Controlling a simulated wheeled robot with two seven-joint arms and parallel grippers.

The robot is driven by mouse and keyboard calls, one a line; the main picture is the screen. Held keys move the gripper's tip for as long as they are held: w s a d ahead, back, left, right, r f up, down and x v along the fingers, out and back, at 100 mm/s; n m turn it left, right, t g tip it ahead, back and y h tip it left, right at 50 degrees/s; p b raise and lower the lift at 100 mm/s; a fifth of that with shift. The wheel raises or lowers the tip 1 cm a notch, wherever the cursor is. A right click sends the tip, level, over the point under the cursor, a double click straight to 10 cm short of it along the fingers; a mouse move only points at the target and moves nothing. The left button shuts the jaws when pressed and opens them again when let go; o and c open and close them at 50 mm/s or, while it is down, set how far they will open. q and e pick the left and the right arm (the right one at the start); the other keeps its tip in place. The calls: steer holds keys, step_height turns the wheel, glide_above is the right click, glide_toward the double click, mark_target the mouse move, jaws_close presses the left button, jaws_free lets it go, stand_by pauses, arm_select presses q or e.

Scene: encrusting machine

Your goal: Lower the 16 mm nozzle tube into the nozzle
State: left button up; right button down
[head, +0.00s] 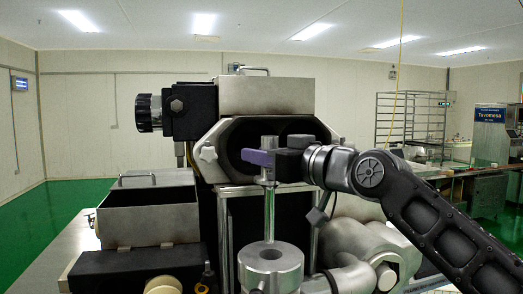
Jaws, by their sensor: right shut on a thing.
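The nozzle tube (270,208) is a slim, upright silver metal tube with a wider head at its top. My left gripper is not in view.
The encrusting machine (265,95) stands behind, with a dark round opening. A metal hopper box (150,222) is at the left and a curved metal pipe (350,280) is right of the nozzle. A wire rack (410,108) stands far back right.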

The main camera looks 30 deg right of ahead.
mark_target(263, 182)
steer(key=shift+r, duration=0.15)
steer(key=shift+s, duration=0.1)
steer(key=shift+s, duration=0.2)
steer(key=shift+r, duration=0.15)
stand_by(0.3)
steer(key=shift+b, duration=0.35)
step_height(263, 182, down, 6)
steer(key=b, duration=0.5)
steer(key=shift+b, duration=0.35)
steer(key=shift+r, duration=0.1)
